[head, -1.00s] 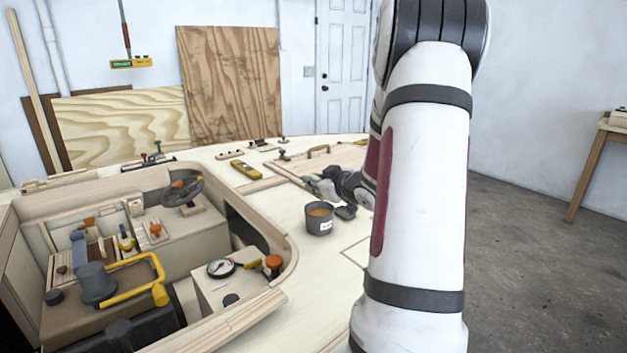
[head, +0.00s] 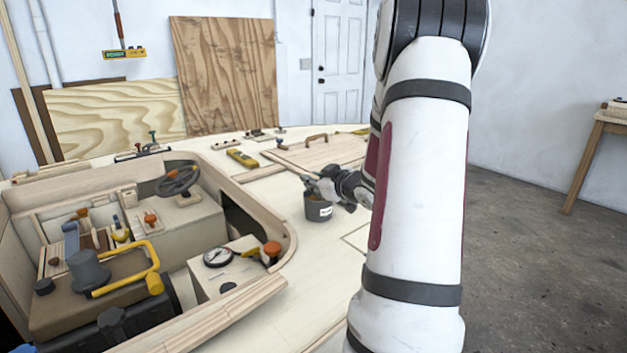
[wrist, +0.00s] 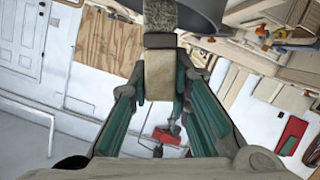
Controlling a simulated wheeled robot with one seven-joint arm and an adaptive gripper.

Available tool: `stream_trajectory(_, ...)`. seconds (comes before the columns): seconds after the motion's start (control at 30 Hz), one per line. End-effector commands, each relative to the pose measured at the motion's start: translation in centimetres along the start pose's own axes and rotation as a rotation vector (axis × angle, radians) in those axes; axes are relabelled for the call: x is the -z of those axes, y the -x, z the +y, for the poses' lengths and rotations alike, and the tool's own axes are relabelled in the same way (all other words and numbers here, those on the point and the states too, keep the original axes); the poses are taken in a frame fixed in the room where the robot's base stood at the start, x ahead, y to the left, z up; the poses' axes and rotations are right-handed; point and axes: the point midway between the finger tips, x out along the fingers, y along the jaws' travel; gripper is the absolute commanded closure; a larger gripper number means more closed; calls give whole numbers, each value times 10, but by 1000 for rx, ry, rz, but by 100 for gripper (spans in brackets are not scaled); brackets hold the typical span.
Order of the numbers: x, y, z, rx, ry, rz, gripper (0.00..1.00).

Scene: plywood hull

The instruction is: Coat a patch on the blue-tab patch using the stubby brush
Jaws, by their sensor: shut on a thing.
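The stubby brush (wrist: 158,77) is between my gripper's fingers in the wrist view, with a pale wooden handle, a dark band and grey-brown bristles at the top of the picture. My gripper (head: 318,187) is shut on it. In the head view my gripper is at the rim of a dark grey pot (head: 318,210) with a white label. The pot's dark underside or wall (wrist: 205,14) shows beside the bristles in the wrist view. Whether the bristles are inside the pot cannot be told. I cannot make out a patch with a blue tab for certain; a square outline lies partly behind my arm.
The pale plywood deck (head: 318,258) is mostly clear around the pot. A hatch panel with a handle (head: 316,140) and a yellow tool (head: 242,158) lie behind. An open cockpit with a steering wheel (head: 177,177) and a yellow rail (head: 140,247) is at left.

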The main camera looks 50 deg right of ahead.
Motion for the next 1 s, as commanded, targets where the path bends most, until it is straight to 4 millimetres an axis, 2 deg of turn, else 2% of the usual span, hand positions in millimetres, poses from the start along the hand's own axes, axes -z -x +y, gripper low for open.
stream_trajectory(1.0,-8,-2,-3,0,0,0,100)
